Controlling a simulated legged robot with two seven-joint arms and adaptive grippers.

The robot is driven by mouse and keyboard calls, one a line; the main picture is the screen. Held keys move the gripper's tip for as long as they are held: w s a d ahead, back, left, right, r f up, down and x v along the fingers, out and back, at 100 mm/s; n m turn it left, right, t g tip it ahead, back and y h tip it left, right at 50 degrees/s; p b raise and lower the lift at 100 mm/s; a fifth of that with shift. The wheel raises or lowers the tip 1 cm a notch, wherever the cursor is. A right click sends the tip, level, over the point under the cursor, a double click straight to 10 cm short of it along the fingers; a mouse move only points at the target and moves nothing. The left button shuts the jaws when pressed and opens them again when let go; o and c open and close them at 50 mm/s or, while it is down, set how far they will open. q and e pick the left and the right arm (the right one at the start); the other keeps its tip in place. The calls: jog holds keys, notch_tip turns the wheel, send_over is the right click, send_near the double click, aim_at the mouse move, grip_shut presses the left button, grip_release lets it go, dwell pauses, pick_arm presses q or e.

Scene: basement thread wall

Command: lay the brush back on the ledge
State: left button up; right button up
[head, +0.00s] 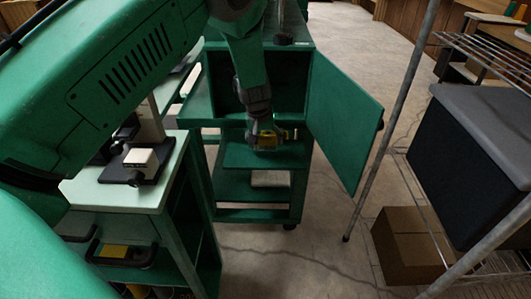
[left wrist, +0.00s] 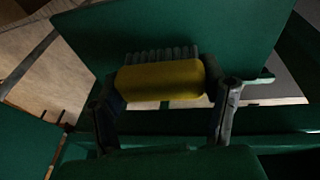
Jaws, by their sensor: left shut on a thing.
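The brush (left wrist: 160,82) has a yellow body and a row of grey bristles along its far side in the left wrist view. My left gripper (head: 266,137) is shut on it, with one finger at each end of the yellow body. In the head view the brush (head: 267,142) shows small and partly covered by the fingers. A flat green ledge (head: 240,157) juts out at the front of the green cart, just below the gripper. I cannot tell whether the brush touches it. My right gripper is not in view.
The cart's green door (head: 345,120) stands open to the right of the gripper. A pale-topped green cabinet (head: 110,190) with small devices stands at the left. A wire rack with a dark bin (head: 470,150) and cardboard boxes (head: 405,245) is at the right. Floor between is clear.

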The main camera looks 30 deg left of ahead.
aim_at(265, 148)
pick_arm(q)
notch_tip(265, 148, down, 4)
jog(key=shift+r+b, duration=0.2)
jog(key=shift+b, duration=0.3)
jog(key=shift+c, duration=0.5)
jog(key=o, duration=1.1)
jog(key=shift+r, duration=0.1)
jog(key=p+v, duration=0.3)
jog(key=v, duration=0.9)
